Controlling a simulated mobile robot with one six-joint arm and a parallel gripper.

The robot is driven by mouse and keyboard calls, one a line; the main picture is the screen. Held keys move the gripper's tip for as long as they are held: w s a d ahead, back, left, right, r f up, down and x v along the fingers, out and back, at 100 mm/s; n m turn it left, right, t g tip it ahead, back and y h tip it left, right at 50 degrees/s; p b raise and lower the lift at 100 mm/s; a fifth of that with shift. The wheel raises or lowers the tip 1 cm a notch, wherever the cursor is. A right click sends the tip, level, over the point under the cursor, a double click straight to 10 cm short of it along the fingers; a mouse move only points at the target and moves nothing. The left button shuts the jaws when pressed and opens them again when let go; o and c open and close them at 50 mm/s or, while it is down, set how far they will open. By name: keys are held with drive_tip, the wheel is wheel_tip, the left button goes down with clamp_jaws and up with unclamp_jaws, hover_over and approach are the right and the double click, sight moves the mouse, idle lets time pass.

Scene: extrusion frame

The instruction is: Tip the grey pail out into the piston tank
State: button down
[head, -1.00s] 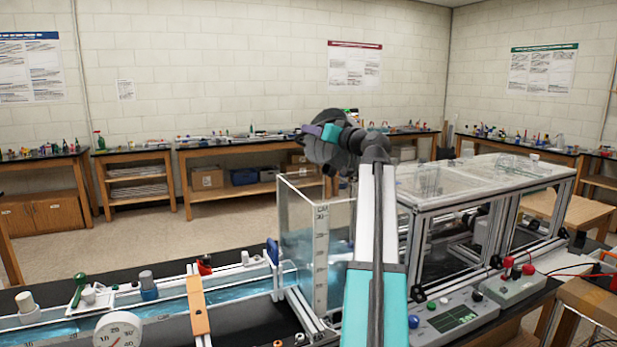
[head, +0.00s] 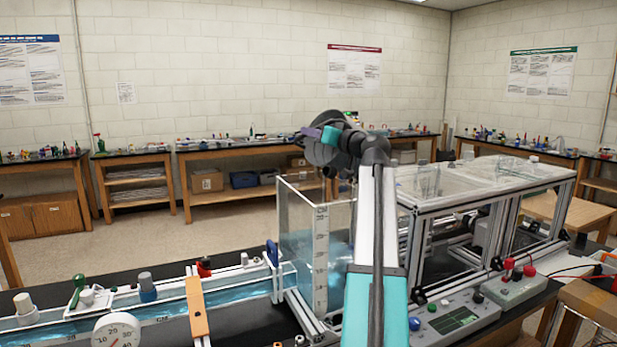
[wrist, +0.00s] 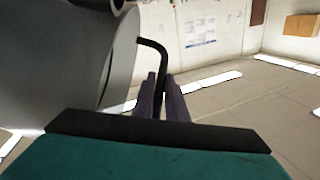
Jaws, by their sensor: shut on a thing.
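The grey pail (head: 322,153) hangs in the air above the clear piston tank in the head view, tilted, and my arm partly hides it. In the wrist view the pail (wrist: 60,65) fills the upper left as a smooth grey curved wall. My gripper (wrist: 163,98), with purple fingers, is shut on the pail's dark bent handle (wrist: 152,45). My gripper also shows in the head view (head: 313,131). The piston tank (head: 300,225) has clear walls, a vertical scale and blue water low inside. My arm hides its right part. The pail's contents are not visible.
A water channel (head: 240,288) with valves and a dial gauge (head: 116,331) runs left of the tank. A framed clear-topped rig (head: 490,185) stands right. A control box (head: 458,318) with knobs sits in front of it. The air above the tank's left side is free.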

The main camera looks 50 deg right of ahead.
drive_tip(key=shift+a+f+b, duration=0.15)
drive_tip(key=shift+f+b, duration=0.05)
drive_tip(key=shift+b, duration=0.1)
drive_tip(key=shift+r+p, duration=0.35)
drive_tip(key=shift+p, duration=0.05)
drive_tip(key=shift+f+b, duration=0.35)
drive_tip(key=shift+b, duration=0.15)
drive_tip(key=shift+a+n, duration=0.1)
drive_tip(key=shift+n, duration=0.2)
drive_tip(key=shift+r+p, duration=0.25)
drive_tip(key=shift+p, duration=0.05)
drive_tip(key=shift+f, duration=0.2)
